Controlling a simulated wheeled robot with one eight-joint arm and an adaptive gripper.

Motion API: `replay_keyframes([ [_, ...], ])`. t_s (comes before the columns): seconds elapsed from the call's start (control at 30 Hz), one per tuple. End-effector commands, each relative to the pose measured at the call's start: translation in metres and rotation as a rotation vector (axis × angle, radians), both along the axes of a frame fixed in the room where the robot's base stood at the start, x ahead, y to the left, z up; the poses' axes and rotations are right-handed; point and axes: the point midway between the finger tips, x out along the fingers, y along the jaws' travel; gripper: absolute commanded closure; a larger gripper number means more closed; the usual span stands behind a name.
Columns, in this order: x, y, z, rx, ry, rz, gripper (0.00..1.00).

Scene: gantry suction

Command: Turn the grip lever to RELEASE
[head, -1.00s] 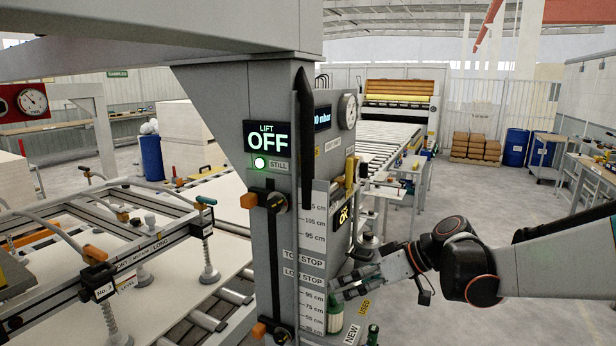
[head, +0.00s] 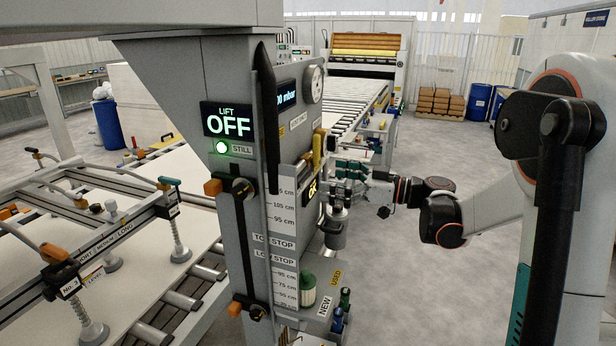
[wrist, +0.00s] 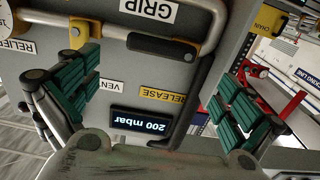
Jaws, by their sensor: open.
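The control panel on the column carries a GRIP label (wrist: 152,9) and a yellow RELEASE label (wrist: 163,95), both upside down in the wrist view. My gripper (head: 340,170) is beside that side, right of the yellow handle. In the wrist view my gripper (wrist: 165,95) is open, its green-padded fingers wide apart with nothing between them.
The lift display (head: 228,120) reads OFF, and a small panel display (wrist: 150,120) reads 200 mbar. A suction frame (head: 100,225) stands over a white sheet at left. The floor at right is mostly open.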

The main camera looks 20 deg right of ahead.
Motion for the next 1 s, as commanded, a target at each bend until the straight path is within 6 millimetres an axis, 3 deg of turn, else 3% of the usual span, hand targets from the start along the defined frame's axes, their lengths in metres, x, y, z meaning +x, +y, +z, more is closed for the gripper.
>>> replay_keyframes([
  [0.3,0.030,0.041,0.000,0.000,0.001,0.002,0.00],
  [0.77,0.037,0.051,0.000,0.000,0.001,0.000,0.00],
  [1.0,0.037,0.051,0.000,0.000,0.001,0.000,0.52],
])
